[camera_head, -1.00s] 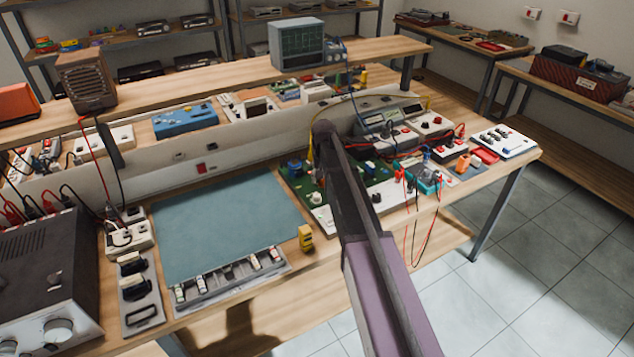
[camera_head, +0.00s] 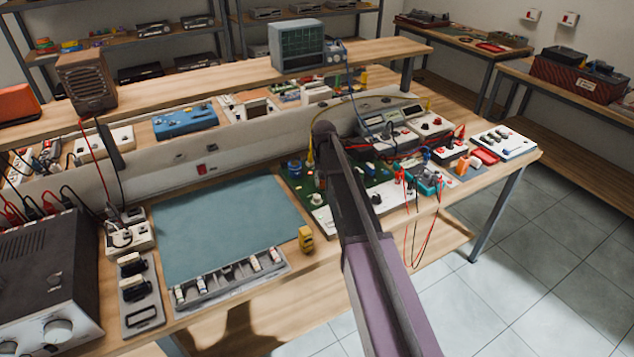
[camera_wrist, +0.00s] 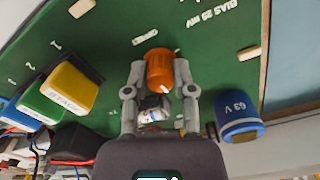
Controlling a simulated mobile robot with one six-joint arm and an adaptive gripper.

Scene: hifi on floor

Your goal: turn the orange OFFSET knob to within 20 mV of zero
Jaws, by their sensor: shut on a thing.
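In the wrist view the orange OFFSET knob (camera_wrist: 160,68) stands on the green circuit board (camera_wrist: 110,40). My gripper (camera_wrist: 160,75) has one finger on each side of the knob and is shut on it. A small white mark shows on the knob's lower right edge. In the head view the green board (camera_head: 296,184) lies on the bench, partly hidden behind my arm. My gripper and the knob are hidden there.
A blue "63 V" capacitor (camera_wrist: 240,118) stands just right of the gripper. Yellow (camera_wrist: 70,88), green (camera_wrist: 40,105) and blue blocks stand to the left. On the bench, a blue-green mat (camera_head: 225,225) lies left of the board, and meters (camera_head: 390,130) with leads stand behind it.

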